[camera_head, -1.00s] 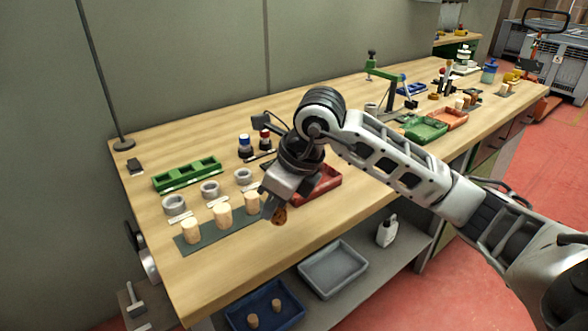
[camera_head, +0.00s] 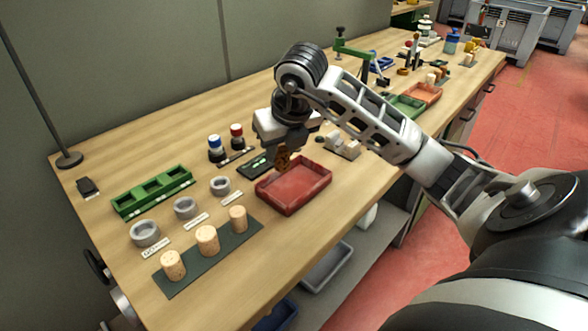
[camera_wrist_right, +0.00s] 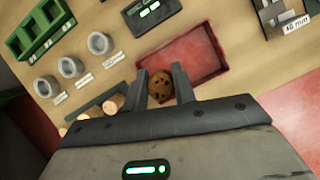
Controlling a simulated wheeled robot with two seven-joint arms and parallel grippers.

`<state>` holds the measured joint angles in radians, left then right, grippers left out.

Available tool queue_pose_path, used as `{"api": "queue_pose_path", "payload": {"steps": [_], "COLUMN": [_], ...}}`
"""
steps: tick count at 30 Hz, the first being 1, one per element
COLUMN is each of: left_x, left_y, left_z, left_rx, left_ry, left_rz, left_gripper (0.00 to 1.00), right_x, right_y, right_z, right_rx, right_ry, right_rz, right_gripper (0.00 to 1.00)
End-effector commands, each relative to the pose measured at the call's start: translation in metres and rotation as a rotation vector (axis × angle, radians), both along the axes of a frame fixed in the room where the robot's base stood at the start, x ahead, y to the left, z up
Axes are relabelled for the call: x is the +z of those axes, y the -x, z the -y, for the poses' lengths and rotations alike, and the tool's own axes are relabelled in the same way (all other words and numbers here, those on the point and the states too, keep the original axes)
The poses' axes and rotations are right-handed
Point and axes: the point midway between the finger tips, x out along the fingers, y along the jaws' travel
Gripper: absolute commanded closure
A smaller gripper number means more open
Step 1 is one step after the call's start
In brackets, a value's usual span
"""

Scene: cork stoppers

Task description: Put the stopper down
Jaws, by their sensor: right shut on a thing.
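My right gripper (camera_head: 284,158) is shut on a dark brown, pitted cork stopper (camera_head: 283,160). It holds the stopper above the far left part of a red tray (camera_head: 322,178) on the workbench. In the right wrist view, the stopper (camera_wrist_right: 160,86) sits between the two fingers (camera_wrist_right: 163,88), with the empty-looking red tray (camera_wrist_right: 205,50) behind it. The gap between stopper and tray floor is hard to judge. Three pale cork stoppers (camera_head: 207,240) stand upright on a dark green mat (camera_head: 190,281) at the front left. My left gripper is not in view.
Three grey rings (camera_head: 185,207) with labels lie behind the mat. A green compartment tray (camera_head: 153,191) is farther back. Blue- and red-capped bottles (camera_head: 216,149) and a dark gauge (camera_head: 256,163) stand near the red tray. Bare bench lies in front of the tray.

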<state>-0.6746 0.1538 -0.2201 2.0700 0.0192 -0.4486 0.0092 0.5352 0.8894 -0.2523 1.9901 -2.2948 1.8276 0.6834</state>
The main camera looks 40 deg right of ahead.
Motion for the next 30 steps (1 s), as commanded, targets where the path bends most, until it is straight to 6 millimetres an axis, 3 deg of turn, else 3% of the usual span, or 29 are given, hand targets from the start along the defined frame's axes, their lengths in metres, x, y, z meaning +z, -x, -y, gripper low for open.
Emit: {"api": "queue_pose_path", "payload": {"steps": [1, 6, 18, 29, 30], "left_x": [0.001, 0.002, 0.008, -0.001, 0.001], "left_y": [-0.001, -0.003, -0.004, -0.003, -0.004], "left_z": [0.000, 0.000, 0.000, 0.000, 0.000], "left_rx": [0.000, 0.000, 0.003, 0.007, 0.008], "left_ry": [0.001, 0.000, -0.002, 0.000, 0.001], "left_rz": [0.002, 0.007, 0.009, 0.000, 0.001], "left_gripper": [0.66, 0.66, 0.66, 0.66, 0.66], "right_x": [-0.011, -0.030, -0.068, -0.074, -0.073], "right_y": [0.002, 0.003, 0.003, 0.003, 0.003], "right_z": [0.008, 0.024, 0.032, 0.033, 0.033], "right_rx": [-0.004, -0.001, 0.001, 0.001, 0.001], "right_ry": [-0.001, -0.001, -0.003, 0.000, 0.000], "right_rz": [-0.007, -0.002, 0.000, 0.001, 0.001], "right_gripper": [0.98, 0.98, 0.98, 0.98, 0.65]}}
